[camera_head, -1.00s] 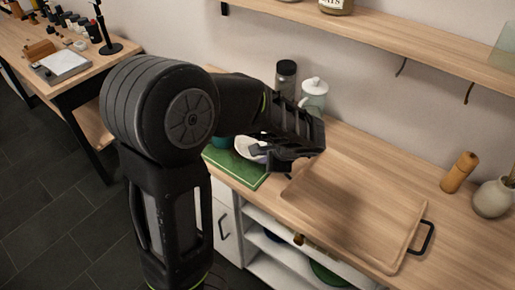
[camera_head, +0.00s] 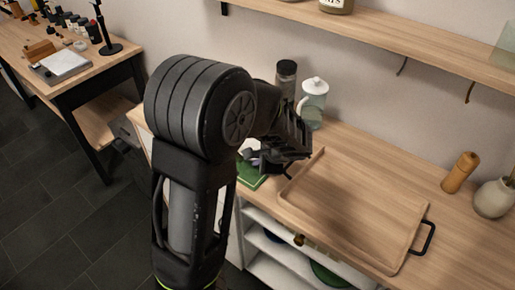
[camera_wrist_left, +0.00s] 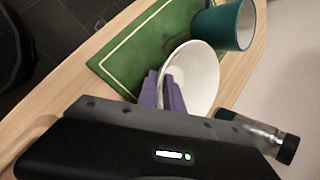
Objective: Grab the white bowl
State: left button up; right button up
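The white bowl (camera_wrist_left: 203,78) is by the green board or book in the left wrist view, beside a teal cup. In the head view only part of the bowl (camera_head: 249,147) shows behind my left arm. My left gripper (camera_wrist_left: 160,90) has its two purple fingers close together at the bowl's rim, one outside and one inside, and looks shut on it. The left gripper also shows in the head view (camera_head: 257,160). Whether the bowl's base touches the surface below is hidden. My right gripper is not in view.
The teal cup (camera_wrist_left: 226,27) stands on the green board (camera_wrist_left: 140,45). A dark-capped bottle (camera_wrist_left: 265,137) is near the bowl. A wooden tray (camera_head: 350,210) lies right of the gripper, with a glass jug (camera_head: 313,103) behind. A shelf (camera_head: 400,42) hangs above the counter.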

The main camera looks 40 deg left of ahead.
pick_arm(q)
jog(key=shift+c, duration=0.4)
grip_shut()
dwell(0.9)
notch_tip(320, 180, up, 10)
jog(key=shift+r+p, duration=0.1)
jog(key=shift+p, duration=0.4)
